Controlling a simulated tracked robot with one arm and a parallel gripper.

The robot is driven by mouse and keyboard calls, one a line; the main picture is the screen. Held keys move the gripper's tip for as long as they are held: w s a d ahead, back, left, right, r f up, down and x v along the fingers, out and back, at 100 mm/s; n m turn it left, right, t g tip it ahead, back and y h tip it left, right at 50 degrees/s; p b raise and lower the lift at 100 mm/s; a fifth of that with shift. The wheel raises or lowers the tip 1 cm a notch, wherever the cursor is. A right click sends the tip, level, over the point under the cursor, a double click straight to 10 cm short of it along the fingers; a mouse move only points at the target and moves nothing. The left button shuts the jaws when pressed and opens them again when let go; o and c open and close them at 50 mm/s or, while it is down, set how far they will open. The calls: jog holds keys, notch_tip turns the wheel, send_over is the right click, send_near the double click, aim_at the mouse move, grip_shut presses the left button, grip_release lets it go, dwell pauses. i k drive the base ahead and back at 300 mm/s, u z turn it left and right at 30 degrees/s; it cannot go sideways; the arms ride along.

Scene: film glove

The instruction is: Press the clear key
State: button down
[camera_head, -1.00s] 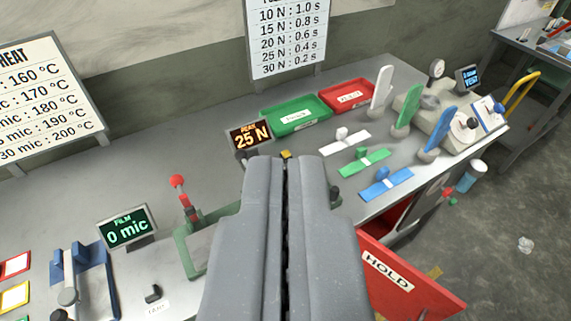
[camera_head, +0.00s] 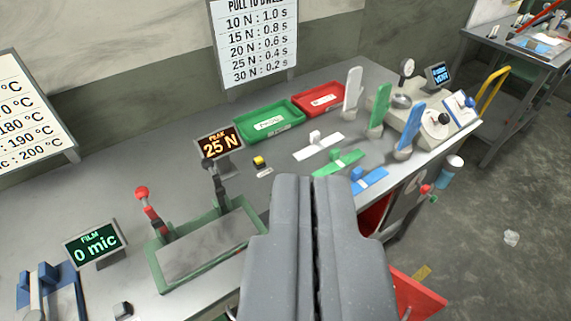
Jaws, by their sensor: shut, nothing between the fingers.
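A small yellow-topped black key (camera_head: 259,161) sits on the grey bench, just right of the display reading "PEAK 25 N" (camera_head: 219,145). A small label lies in front of it, too small to read, so I cannot confirm it is the clear key. Another small dark key (camera_head: 122,310) is at the bottom left, in front of the "FILM 0 mic" display (camera_head: 95,243). My gripper (camera_head: 306,180) is shut and empty. Its tips appear just right of and below the yellow key in the picture, apart from it; their height over the bench is unclear.
A green-framed fixture (camera_head: 205,250) with red-knobbed and black-knobbed levers stands left of my gripper. Green (camera_head: 270,122) and red (camera_head: 318,99) trays lie behind. White, green and blue pieces (camera_head: 369,180) lie to the right. An open red drawer (camera_head: 418,298) juts out at lower right.

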aim_at(259, 159)
jog(key=z, duration=1.5)
jog(key=k, duration=1.4)
jog(key=u, duration=1.25)
jog(key=i, duration=1)
